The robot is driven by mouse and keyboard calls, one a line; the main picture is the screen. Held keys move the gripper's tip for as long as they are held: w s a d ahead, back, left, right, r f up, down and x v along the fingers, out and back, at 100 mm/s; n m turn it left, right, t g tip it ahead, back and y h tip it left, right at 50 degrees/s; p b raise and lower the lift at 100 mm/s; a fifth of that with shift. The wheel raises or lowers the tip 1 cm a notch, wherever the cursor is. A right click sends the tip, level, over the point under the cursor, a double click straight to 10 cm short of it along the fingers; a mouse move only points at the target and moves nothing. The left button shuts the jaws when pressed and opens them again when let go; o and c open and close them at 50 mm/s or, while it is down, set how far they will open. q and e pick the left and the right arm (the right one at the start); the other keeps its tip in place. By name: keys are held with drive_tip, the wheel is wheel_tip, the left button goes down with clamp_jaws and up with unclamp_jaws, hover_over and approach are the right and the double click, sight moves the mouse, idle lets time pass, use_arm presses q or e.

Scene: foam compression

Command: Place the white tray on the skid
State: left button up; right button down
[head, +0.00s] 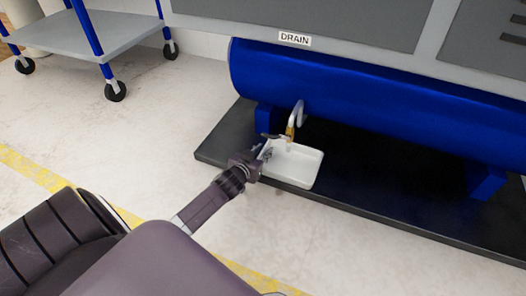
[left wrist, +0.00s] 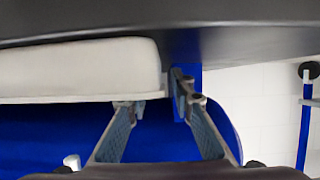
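The white tray (head: 296,168) is shallow and rectangular. It appears to rest on the black skid (head: 222,148), close to its front edge, below the drain pipe. My left gripper (head: 265,148) is at the tray's left side. In the left wrist view the picture is upside down, with the skid (left wrist: 240,38) along the top and the tray (left wrist: 80,65) at upper left. There the left gripper's fingers (left wrist: 158,98) stand apart, near the tray's rim; I cannot tell whether they touch it. My right gripper is not in view.
A blue tank (head: 350,95) on blue feet stands over the skid, under a grey panel labelled DRAIN (head: 295,39). A drain pipe (head: 293,122) with a brass-coloured end hangs over the tray. A wheeled cart (head: 90,40) stands at upper left. The pale floor between is clear.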

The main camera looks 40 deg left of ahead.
use_arm(q)
drive_tip(key=shift+s+d+r+p, duration=0.1)
drive_tip(key=shift+s+r+p, duration=0.2)
drive_tip(key=shift+s+p, duration=0.15)
drive_tip(key=p+v, duration=0.7)
drive_tip(key=v, duration=0.4)
drive_tip(key=shift+f, duration=0.15)
